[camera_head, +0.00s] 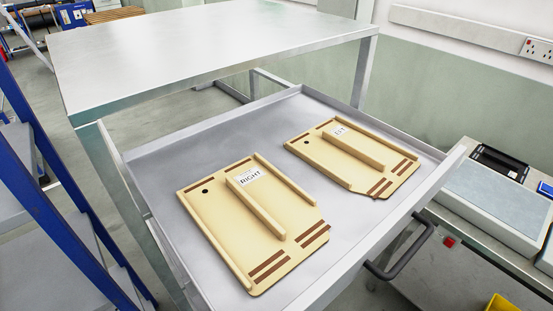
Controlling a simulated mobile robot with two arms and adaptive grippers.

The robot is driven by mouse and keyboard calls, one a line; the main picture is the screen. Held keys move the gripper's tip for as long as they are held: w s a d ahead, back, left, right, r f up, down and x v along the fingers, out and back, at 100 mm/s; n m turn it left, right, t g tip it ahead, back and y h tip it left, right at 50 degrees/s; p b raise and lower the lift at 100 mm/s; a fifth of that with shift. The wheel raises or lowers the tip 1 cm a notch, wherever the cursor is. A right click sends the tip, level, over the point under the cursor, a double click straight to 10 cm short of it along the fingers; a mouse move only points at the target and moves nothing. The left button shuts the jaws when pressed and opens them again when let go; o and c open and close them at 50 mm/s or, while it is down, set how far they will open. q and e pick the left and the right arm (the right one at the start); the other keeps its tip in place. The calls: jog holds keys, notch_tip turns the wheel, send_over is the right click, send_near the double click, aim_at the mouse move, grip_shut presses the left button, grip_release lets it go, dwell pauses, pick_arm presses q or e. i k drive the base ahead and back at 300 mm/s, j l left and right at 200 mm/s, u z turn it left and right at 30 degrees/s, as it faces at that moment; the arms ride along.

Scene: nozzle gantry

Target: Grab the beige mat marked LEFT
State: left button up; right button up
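Two beige mats lie flat and apart in an open grey metal drawer (180,172). The one on the right of the picture (322,158) carries a small white label (339,130) on its raised middle bar. The label is small and hard to read, but its letters look like the end of LEFT. The other mat (222,222), nearer and on the left, has a label (250,178) that reads RIGHT. Both have raised strips, dark brown stripes and a small dark hole. Neither of my grippers is in view, and nothing touches the mats.
A bare metal tabletop (210,45) stands above and behind the drawer. The drawer has raised rims and a dark handle (400,252) at its front. Blue uprights (45,190) stand at the left. A bench with a grey-topped box (490,200) is at the right.

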aim_at(363, 161)
jog(key=l+z, duration=0.15)
jog(key=i+l+u, duration=0.2)
jog(key=l, duration=0.2)
jog(key=l+u, duration=0.25)
jog(key=i+l+u, duration=0.2)
jog(key=l, duration=0.3)
jog(key=k, duration=0.1)
